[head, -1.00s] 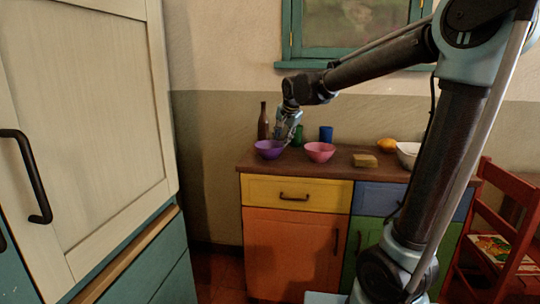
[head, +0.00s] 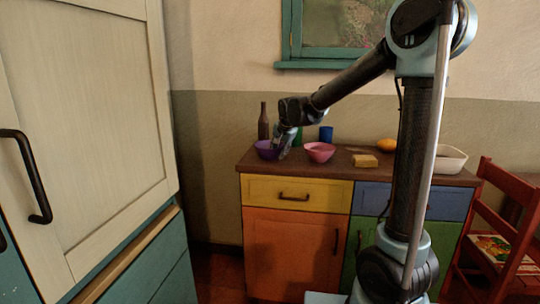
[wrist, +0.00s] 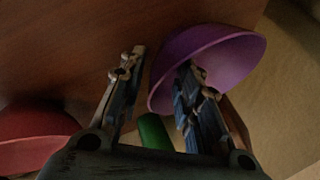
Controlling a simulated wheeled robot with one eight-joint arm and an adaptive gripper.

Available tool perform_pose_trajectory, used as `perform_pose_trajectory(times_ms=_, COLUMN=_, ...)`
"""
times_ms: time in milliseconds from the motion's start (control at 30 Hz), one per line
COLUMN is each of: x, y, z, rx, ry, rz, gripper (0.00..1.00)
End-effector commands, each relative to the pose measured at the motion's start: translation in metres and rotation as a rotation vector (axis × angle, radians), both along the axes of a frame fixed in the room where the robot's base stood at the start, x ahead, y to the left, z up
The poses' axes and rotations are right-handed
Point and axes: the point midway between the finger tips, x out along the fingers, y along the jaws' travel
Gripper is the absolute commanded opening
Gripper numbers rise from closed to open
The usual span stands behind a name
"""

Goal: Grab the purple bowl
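The purple bowl (head: 266,150) stands at the left end of the wooden cabinet top in the head view. It shows large in the wrist view (wrist: 222,62), upper right of centre. My gripper (head: 282,153) is at the bowl's right side. In the wrist view my gripper (wrist: 158,75) is open. Its right finger overlaps the bowl's rim and inside, and its left finger is outside the bowl, over the wood. The rim lies between the fingers; I cannot tell whether either finger touches it.
A pink bowl (head: 319,152) stands close to the right of my gripper. A brown bottle (head: 263,122), a green object (wrist: 155,131) and a blue cup (head: 326,134) stand behind. A yellow block (head: 365,160), an orange fruit (head: 386,145) and a white bowl (head: 450,159) are further right.

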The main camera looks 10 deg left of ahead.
Motion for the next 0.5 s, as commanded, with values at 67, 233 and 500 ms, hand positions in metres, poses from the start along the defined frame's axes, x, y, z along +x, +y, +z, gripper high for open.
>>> perform_pose_trajectory(times_ms=67, x=0.0013, y=0.0006, z=-0.0024, rx=0.000, ry=0.000, rz=0.000, gripper=0.31)
perform_pose_trajectory(times_ms=233, x=0.0014, y=0.0007, z=-0.0028, rx=0.000, ry=0.000, rz=0.000, gripper=0.31)
perform_pose_trajectory(times_ms=500, x=0.0013, y=0.0007, z=-0.0026, rx=0.000, ry=0.000, rz=0.000, gripper=0.00)
